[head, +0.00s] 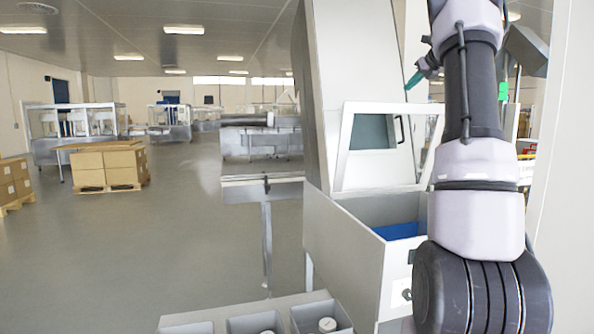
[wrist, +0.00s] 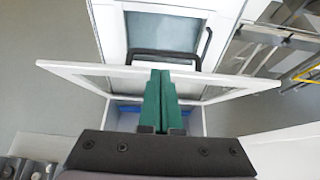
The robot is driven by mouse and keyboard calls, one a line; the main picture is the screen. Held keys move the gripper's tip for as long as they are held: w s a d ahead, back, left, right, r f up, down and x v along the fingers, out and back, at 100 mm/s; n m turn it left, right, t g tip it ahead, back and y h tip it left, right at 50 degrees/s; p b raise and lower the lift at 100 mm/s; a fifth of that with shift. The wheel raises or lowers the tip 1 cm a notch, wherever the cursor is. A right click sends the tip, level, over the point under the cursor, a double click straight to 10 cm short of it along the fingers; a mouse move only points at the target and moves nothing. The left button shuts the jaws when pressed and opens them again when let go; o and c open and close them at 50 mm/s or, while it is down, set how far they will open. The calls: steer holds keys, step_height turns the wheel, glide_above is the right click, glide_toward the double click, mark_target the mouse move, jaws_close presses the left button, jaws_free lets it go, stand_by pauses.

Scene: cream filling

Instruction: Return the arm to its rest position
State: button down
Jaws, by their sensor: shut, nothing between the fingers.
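My gripper (head: 414,80) shows in the head view as a small green tip left of my raised arm, in front of the tall grey machine. In the wrist view its two green fingers (wrist: 160,102) are pressed together with nothing between them. The arm hangs down the right side of the head view and hides part of the machine. The white-framed clear lid (head: 343,146) of the machine stands raised over an open box (head: 340,237). In the wrist view the lid frame (wrist: 90,80) spans the picture behind the fingers; I cannot tell its distance from them.
Blue material (head: 397,231) lies inside the box. A compartment tray (head: 185,328) with white round items is at the bottom. The machine's tall body (head: 362,65) stands close by. Stacked cartons (head: 107,167) and open grey floor (head: 160,230) lie to the left.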

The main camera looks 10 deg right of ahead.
steer(key=s+a+f+n+g+y, duration=0.1)
steer(key=s+a+f+n, duration=0.1)
steer(key=s+a+n, duration=0.8)
steer(key=s+a+f+n+g+y, duration=0.1)
steer(key=s+a+n, duration=0.45)
steer(key=a, duration=0.75)
steer(key=s+a+f+n+g, duration=0.1)
steer(key=s+a+f+n, duration=0.3)
steer(key=s, duration=0.4)
steer(key=s+a+f+n, duration=0.4)
steer(key=s+f+n, duration=0.2)
steer(key=s, duration=0.2)
steer(key=s+a+f+n+g+h, duration=0.1)
steer(key=s+a+f+n, duration=0.3)
steer(key=s, duration=0.4)
steer(key=shift+a+f+n+g, duration=0.3)
steer(key=shift+f+n, duration=0.15)
steer(key=shift+n, duration=0.3)
